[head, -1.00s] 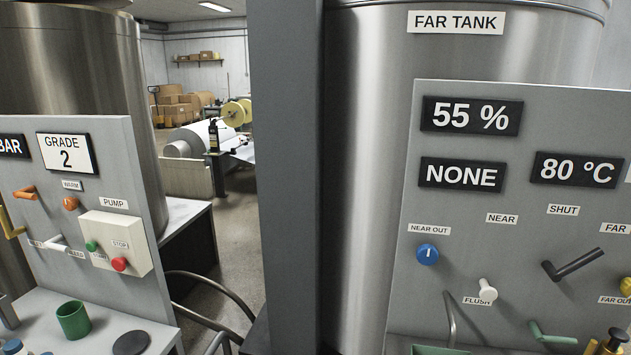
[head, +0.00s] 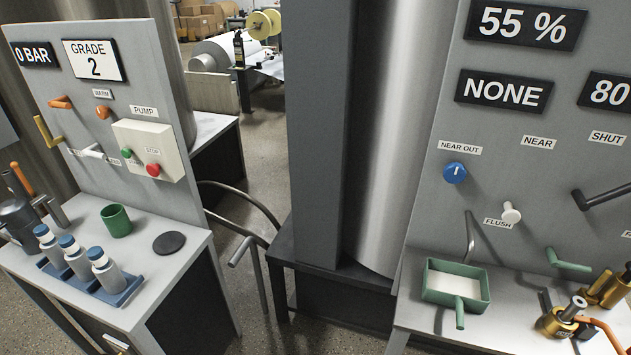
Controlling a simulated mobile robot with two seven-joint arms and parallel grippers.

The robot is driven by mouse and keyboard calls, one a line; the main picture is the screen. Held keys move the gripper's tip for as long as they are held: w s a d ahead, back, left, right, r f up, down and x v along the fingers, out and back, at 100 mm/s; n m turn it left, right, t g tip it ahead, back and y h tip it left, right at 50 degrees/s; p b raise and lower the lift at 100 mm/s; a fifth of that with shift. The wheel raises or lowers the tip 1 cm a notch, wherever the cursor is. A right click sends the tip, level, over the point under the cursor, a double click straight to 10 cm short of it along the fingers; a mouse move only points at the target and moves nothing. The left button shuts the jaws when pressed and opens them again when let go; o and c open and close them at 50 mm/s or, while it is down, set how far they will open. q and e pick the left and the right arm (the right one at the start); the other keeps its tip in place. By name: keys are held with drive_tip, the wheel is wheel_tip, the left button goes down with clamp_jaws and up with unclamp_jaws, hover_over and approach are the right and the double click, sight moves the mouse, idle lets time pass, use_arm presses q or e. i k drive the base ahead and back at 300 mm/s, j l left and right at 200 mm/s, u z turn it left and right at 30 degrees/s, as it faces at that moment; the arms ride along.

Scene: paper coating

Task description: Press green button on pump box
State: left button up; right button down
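The pump box (head: 148,150) is a cream box on the grey panel at the left, under a "PUMP" label (head: 144,112). Its small green button (head: 126,154) is on the left of its face. A larger red button (head: 153,170) sits to the right, by the "STOP" label. Neither of my grippers shows in the head view.
Below the pump box, a bench (head: 75,222) holds a green cup (head: 116,220), a black disc (head: 168,243) and a blue tray (head: 110,298) with blue-capped bottles. A grey column (head: 316,130) stands mid-view. At right, a panel (head: 420,200) stands over a green pan (head: 428,292). Floor shows between benches.

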sight(126, 152)
drive_tip(key=u, duration=1.25)
